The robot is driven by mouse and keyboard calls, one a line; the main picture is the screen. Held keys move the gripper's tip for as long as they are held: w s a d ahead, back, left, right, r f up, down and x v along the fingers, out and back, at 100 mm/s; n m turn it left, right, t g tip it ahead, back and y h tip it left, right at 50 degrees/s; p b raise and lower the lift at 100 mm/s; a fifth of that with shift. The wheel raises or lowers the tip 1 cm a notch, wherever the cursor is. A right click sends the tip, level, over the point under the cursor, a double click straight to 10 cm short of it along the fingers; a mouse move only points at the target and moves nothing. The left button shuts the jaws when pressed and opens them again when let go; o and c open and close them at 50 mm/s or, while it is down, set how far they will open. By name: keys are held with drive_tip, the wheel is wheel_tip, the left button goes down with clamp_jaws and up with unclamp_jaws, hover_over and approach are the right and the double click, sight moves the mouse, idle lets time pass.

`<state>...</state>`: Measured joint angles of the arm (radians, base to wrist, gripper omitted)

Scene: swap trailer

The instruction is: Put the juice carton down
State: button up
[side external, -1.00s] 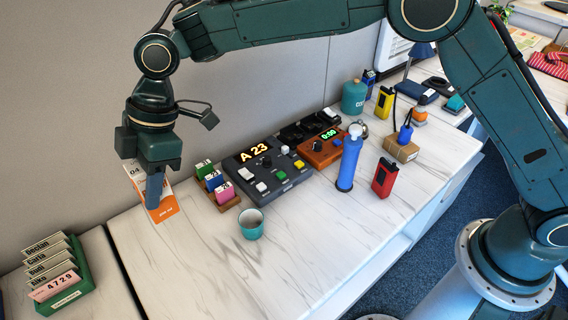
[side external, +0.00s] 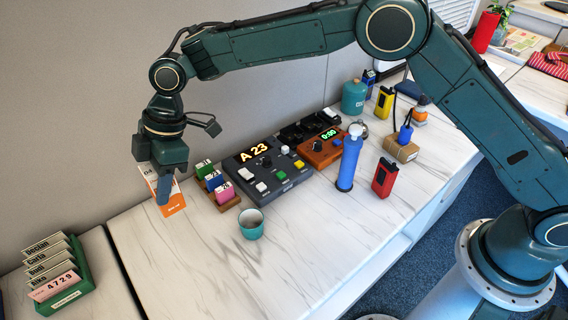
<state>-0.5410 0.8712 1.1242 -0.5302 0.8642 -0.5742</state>
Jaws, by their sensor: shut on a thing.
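The juice carton (side external: 176,206) is an orange and white box at the left end of the marble counter, near the wall. My gripper (side external: 163,196) points down and is shut on the carton. A blue finger covers part of its front, and the gripper body hides its top. The carton looks close to upright. I cannot tell from this view whether its base touches the counter (side external: 200,270).
A teal cup (side external: 251,224) stands to the right of the carton. A wooden rack with coloured tags (side external: 218,184) and a dark control box (side external: 266,165) are behind the cup. A green card holder (side external: 60,280) is at lower left. The front of the counter is clear.

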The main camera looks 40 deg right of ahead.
wheel_tip(320, 180, down, 11)
idle(0.3)
drive_tip(key=shift+f, duration=2.05)
drive_tip(key=shift+f, duration=0.1)
drive_tip(key=o, duration=1.1)
drive_tip(key=v, duration=1.2)
